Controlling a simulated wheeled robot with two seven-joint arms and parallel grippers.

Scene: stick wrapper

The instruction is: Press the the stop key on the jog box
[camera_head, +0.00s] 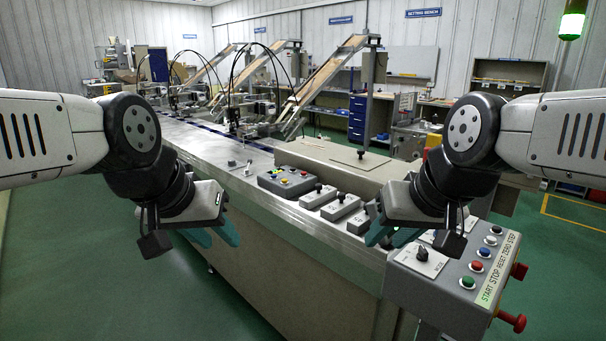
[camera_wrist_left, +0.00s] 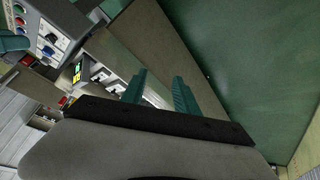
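A small grey box with several coloured buttons (camera_head: 287,184) sits on the bench top; its lettering is too small to read. A larger grey control panel (camera_head: 440,287) at the bench's near right end carries a label reading START STOP RESET EMG STEP. My left gripper (camera_head: 217,235) is open and empty, in front of the bench's left side. Its fingers show apart in the wrist view (camera_wrist_left: 158,88). My right gripper (camera_head: 392,237) looks open and empty, left of the control panel.
Several grey switch boxes (camera_head: 341,206) stand in a row on the bench (camera_head: 225,163). A red mushroom knob (camera_head: 513,320) sticks out from the panel's side. Inclined conveyors (camera_head: 325,75) rise behind. Green floor (camera_head: 195,300) is free at left.

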